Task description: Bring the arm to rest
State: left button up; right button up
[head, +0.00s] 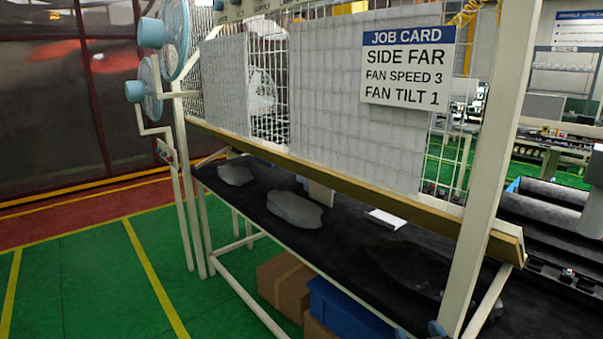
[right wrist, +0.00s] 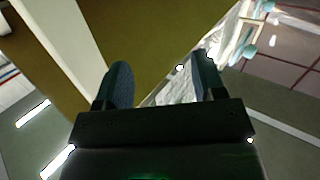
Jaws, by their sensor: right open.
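My right gripper (right wrist: 161,78) shows in the right wrist view with its two dark fingers spread apart and nothing held between them. In the head view only what look like the blue-grey tips of my right gripper (head: 420,330) show at the bottom edge, in front of the workbench. My left gripper is in neither view. A job card (head: 408,60) on the mesh panel reads "SIDE FAR, FAN SPEED 3, FAN TILT 1".
The dark bench shelf (head: 255,205) carries several flat grey pieces, one of them here (head: 294,210). A cream post (head: 492,180) stands at the right. Light-blue fans (head: 174,40) are at the left. Boxes (head: 285,282) and a blue bin (head: 345,312) sit underneath. Green floor (head: 80,270) is clear at left.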

jog(key=s+d+f+g, duration=0.2)
jog(key=s+f, duration=0.7)
jog(key=s, duration=0.1)
jog(key=s+d+f+m+g+h, duration=0.1)
jog(key=s+d+f+g, duration=0.1)
jog(key=s+f, duration=0.7)
jog(key=shift+s+d+f+g+h, duration=0.15)
jog(key=shift+s+d+g+h, duration=0.15)
jog(key=shift+s+g, duration=0.6)
